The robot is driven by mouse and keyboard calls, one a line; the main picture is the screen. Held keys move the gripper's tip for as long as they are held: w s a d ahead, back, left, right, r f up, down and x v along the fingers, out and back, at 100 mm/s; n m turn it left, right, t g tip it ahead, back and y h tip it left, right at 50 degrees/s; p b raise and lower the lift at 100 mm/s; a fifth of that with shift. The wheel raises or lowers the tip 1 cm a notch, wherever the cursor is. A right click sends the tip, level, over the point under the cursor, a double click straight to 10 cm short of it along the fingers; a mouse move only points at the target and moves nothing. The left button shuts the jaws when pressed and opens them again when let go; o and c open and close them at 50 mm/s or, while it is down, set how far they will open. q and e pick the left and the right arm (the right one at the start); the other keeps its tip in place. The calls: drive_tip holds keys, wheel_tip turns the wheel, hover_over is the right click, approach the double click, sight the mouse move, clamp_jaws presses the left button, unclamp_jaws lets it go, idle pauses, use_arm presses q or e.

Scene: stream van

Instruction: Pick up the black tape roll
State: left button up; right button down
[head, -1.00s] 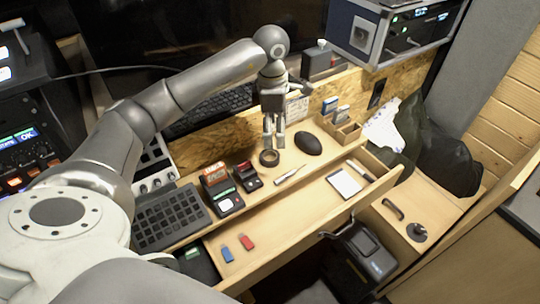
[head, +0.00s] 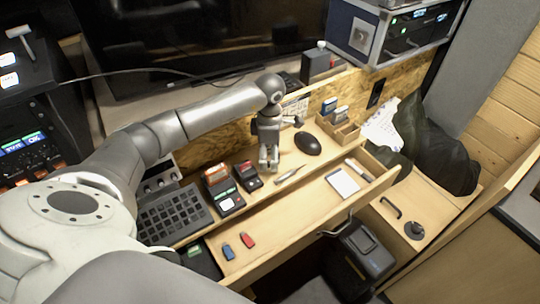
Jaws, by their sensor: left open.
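My left gripper (head: 268,166) is low over the wooden desk shelf, pointing down, with its fingers apart. It is at the spot where the black tape roll lay in the earlier view. The gripper's fingers hide the roll now, so I cannot tell whether they stand around it, touch it or are above it. My right gripper is not in the view.
A black mouse (head: 307,144) is to the gripper's right, and a small screwdriver-like tool (head: 289,173) lies in front. A red-and-black device (head: 249,176) stands close on the left. An open drawer (head: 285,239) holds a notepad (head: 342,182).

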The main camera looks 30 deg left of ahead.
use_arm(q)
drive_tip(key=shift+f, duration=0.1)
drive_tip(key=shift+c, duration=0.3)
drive_tip(key=c, duration=1.1)
drive_tip(key=shift+o, duration=0.2)
